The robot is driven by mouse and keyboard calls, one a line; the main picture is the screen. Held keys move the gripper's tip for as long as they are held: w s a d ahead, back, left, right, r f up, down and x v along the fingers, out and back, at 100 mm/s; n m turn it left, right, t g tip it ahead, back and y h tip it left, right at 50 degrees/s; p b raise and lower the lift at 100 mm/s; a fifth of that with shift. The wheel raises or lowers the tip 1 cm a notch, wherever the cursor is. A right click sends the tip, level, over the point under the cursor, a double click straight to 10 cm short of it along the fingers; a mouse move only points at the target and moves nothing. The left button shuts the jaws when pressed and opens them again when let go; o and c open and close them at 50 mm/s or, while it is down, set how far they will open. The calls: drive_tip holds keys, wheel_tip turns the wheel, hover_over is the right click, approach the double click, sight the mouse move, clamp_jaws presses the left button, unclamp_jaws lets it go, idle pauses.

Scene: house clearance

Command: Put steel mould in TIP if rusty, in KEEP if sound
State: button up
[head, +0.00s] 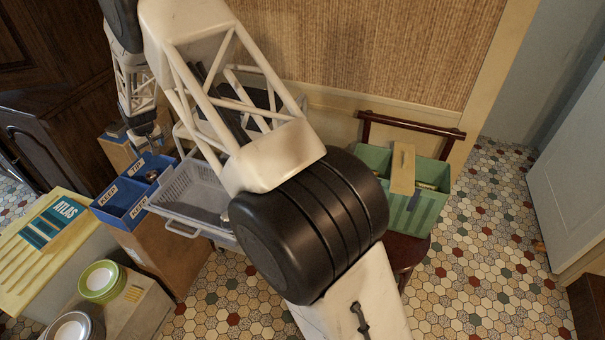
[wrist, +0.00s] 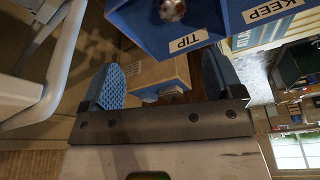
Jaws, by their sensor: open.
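A blue two-compartment box (head: 122,211) labelled KEEP and TIP stands on a cardboard carton at the left. A small round brown mould with a pale shiny patch (wrist: 172,9) lies in the TIP compartment, at the top edge of the wrist view. It also shows as a small brown shape in the head view (head: 152,176). Its surface is too small to judge closely. My gripper (head: 142,138) is beside the box, at its far side in the head view. In the wrist view its blue fingers (wrist: 164,80) are wide apart with nothing held between them.
A grey wire-like basket (head: 185,200) stands right of the box. A green crate (head: 425,208) rests on a dark chair. My arm hides much of the middle.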

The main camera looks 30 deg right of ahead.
drive_tip(key=s+d+r+m, duration=0.1)
drive_tip(key=s+d+r, duration=0.9)
drive_tip(key=s+r, duration=0.4)
drive_tip(key=s+d+r+m, duration=0.1)
drive_tip(key=s+d+r, duration=0.8)
drive_tip(key=s+r, duration=0.45)
drive_tip(key=s+d+r+m, duration=0.1)
drive_tip(key=s+d, duration=0.2)
drive_tip(key=s, duration=0.9)
drive_tip(key=s+d+r+m+h, duration=0.1)
drive_tip(key=s+d, duration=0.3)
drive_tip(key=s, duration=0.8)
drive_tip(key=s+d+r+m, duration=0.1)
drive_tip(key=s+d, duration=0.3)
drive_tip(key=s, duration=0.8)
drive_tip(key=shift+s+r, duration=0.15)
drive_tip(key=shift+s, duration=0.15)
